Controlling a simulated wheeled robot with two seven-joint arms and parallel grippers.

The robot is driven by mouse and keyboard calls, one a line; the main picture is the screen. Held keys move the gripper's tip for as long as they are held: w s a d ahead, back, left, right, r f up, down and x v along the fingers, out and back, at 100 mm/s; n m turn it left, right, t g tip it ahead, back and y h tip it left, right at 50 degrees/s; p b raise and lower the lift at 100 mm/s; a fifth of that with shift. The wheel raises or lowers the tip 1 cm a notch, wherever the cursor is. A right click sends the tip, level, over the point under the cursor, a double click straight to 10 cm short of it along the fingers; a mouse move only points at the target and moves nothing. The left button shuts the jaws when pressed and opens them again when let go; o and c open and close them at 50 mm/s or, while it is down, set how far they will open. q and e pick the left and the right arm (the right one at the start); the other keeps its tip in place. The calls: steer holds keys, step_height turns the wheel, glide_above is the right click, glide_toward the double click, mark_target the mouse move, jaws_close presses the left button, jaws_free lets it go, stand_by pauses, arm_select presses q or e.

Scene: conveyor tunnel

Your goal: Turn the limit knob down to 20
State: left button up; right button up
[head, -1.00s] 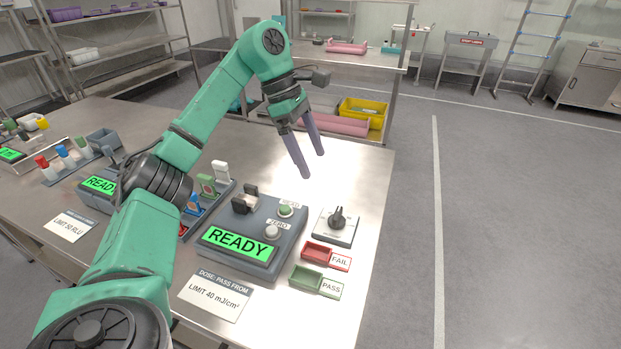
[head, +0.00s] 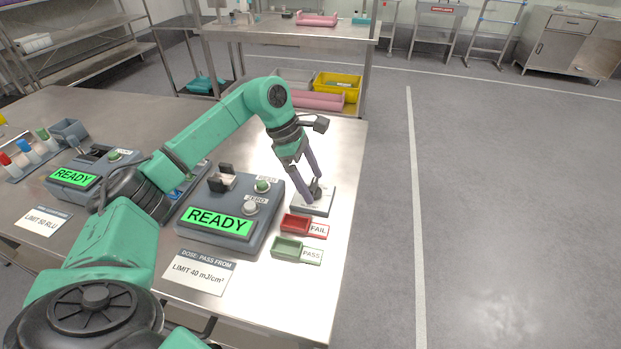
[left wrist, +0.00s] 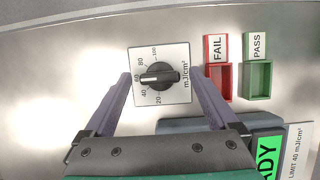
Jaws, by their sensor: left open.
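The limit knob (head: 315,188) is a black knob on a square pale dial plate (head: 322,205) near the table's right edge. In the left wrist view the knob (left wrist: 159,76) has a white mark pointing left, near the 60; the scale runs from 20 to 100, in mJ/cm². My left gripper (head: 313,187) reaches down over the dial, its fingers open. In the left wrist view the fingers of the left gripper (left wrist: 160,80) stand on either side of the dial plate, with a gap between them and the knob. My right gripper is not in view.
The dose meter (head: 228,215) reading READY stands left of the dial. A red FAIL tray (head: 296,224) and a green PASS tray (head: 288,248) lie in front of it. A card (head: 200,272) reads LIMIT 40 mJ/cm². Open floor lies right of the table.

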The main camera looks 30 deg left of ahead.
arm_select(q)
steer(key=c, duration=1.2)
steer(key=shift+c, duration=0.8)
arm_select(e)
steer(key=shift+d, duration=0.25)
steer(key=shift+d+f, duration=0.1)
arm_select(q)
steer(key=n+t+b, duration=0.1)
steer(key=n, duration=0.3)
steer(key=n+t+y, duration=0.1)
steer(key=n, duration=0.1)
steer(key=shift+s+d+n+b, duration=0.1)
steer(key=shift+s+n+b, duration=0.05)
steer(key=shift+n+b, duration=0.2)
steer(key=n+y, duration=0.1)
steer(key=n, duration=0.1)
steer(key=n+t+y, duration=0.1)
steer(key=n, duration=0.1)
steer(key=shift+d+r+n, duration=0.1)
steer(key=shift+d+n, duration=0.05)
steer(key=shift+n, duration=0.1)
steer(key=n+y, duration=0.1)
steer(key=n, duration=0.3)
steer(key=shift+d+n+y+b, duration=0.1)
steer(key=shift+n+y+b, duration=0.2)
steer(key=shift+y, duration=0.1)
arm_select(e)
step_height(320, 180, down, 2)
